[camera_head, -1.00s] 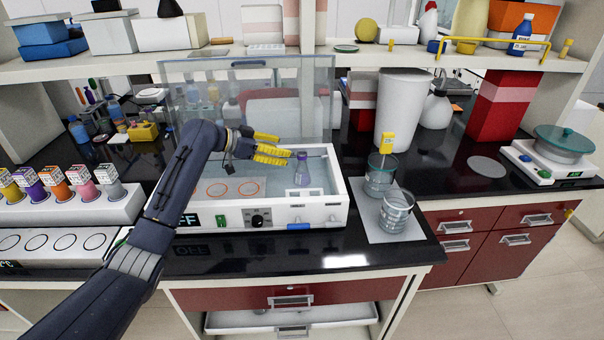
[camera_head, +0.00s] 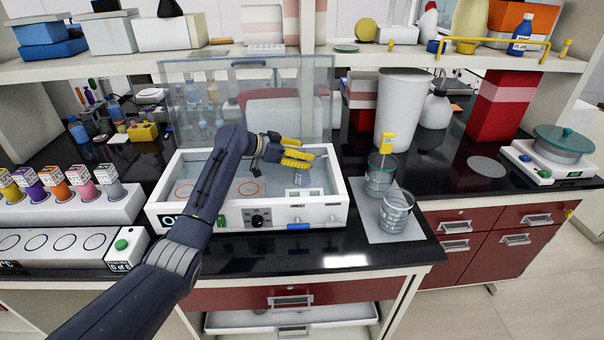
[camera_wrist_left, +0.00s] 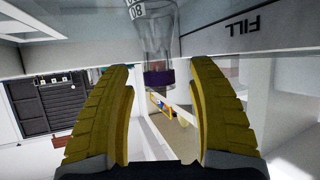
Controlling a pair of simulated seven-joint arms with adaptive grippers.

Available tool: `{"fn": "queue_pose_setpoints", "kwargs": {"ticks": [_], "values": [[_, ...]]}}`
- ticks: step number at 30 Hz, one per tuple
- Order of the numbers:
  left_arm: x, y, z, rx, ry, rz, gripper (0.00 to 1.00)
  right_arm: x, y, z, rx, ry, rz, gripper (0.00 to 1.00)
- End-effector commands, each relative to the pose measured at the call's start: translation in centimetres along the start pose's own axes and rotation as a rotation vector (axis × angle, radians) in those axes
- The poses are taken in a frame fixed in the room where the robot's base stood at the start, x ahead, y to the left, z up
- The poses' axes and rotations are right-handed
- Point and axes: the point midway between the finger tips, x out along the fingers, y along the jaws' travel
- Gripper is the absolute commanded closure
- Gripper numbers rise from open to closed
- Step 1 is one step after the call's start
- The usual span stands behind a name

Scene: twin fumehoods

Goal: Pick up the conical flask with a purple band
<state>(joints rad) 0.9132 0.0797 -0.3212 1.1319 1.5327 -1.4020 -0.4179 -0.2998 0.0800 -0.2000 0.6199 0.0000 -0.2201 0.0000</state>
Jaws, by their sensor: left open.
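The conical flask with a purple band (camera_head: 302,179) stands in the right part of a white open-topped bath. In the head view my left gripper's yellow fingers cover its neck. In the left wrist view the clear flask (camera_wrist_left: 155,32) appears upside down at the top, its purple-banded neck reaching down between the fingertips with a gap on both sides. My left gripper (camera_head: 304,154) is open and empty, its fingers at the height of the flask's neck; it also shows in the left wrist view (camera_wrist_left: 159,72). My right gripper is not in view.
The white bath (camera_head: 190,222) has raised walls around the flask and a clear upright panel (camera_head: 225,80) behind it. Two glass beakers (camera_head: 381,180) (camera_head: 396,215) stand to its right. A rack of coloured-cap vials (camera_head: 70,215) stands at the left. Bare black bench lies in front.

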Motion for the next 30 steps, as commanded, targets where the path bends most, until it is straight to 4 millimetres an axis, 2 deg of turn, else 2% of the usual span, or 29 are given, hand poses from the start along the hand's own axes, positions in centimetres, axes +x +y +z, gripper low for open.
{"fn": "queue_pose_setpoints", "kwargs": {"ticks": [8, 23, 30], "values": [[0.05, -0.02, 0.01, 0.000, 0.000, -0.001, 0.42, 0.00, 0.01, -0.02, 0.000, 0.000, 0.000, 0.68], [0.05, -0.02, 0.05, 0.000, -0.001, 0.000, 1.00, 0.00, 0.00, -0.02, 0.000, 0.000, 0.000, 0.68], [0.05, -0.01, 0.03, 0.000, 0.000, 0.000, 1.00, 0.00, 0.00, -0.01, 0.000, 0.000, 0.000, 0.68]]}}
